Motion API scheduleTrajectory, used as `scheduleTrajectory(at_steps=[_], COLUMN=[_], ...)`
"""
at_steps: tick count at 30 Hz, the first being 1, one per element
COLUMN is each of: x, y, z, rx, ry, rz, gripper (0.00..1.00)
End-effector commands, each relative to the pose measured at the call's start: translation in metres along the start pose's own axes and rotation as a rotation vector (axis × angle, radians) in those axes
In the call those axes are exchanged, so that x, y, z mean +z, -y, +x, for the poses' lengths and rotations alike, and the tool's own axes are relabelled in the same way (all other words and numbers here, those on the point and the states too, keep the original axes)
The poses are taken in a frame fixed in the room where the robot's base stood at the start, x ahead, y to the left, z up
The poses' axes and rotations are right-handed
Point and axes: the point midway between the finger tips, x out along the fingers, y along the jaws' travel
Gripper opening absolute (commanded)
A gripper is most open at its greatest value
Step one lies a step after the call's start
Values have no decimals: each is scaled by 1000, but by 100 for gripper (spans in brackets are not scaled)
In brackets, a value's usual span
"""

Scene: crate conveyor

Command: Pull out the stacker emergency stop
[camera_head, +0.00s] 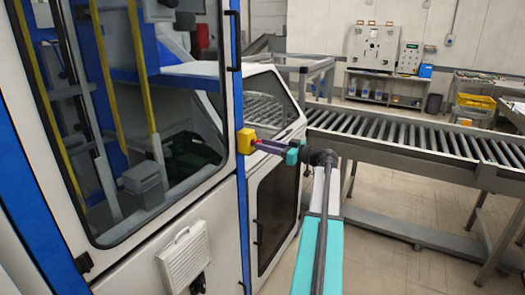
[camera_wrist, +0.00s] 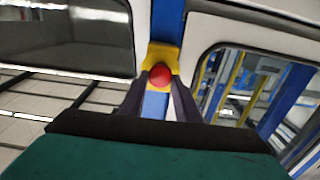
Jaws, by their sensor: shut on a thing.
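The stacker emergency stop is a red mushroom button on a yellow box (camera_head: 245,141), fixed to the blue post of the stacker cabinet. In the wrist view its red button (camera_wrist: 160,76) shows in front of the yellow housing (camera_wrist: 162,54). My gripper (camera_head: 258,144) reaches in from the right, level with the box. In the wrist view its two dark fingers (camera_wrist: 160,92) lie either side of the button, and the gripper is shut on it. The finger contact itself is too small to make out.
The cabinet's large glazed door (camera_head: 160,110) lies left of the stop, with a black handle (camera_head: 233,40) above it. A roller conveyor (camera_head: 420,135) runs off to the right behind my arm. A control box (camera_head: 375,45) stands by the far wall.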

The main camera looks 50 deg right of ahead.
Motion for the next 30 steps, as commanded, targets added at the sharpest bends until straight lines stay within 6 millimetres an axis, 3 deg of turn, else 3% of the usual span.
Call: scheduleTrajectory(at_steps=[17, 18, 21, 30], x=[0, 0, 0, 0], y=[1, 1, 1, 0], z=[-5, -5, -5, -5], rx=[-2, -2, -2, 0], ry=[1, 1, 1, 0], rz=[0, 0, 0, 0], gripper=[0, 31, 48, 48])
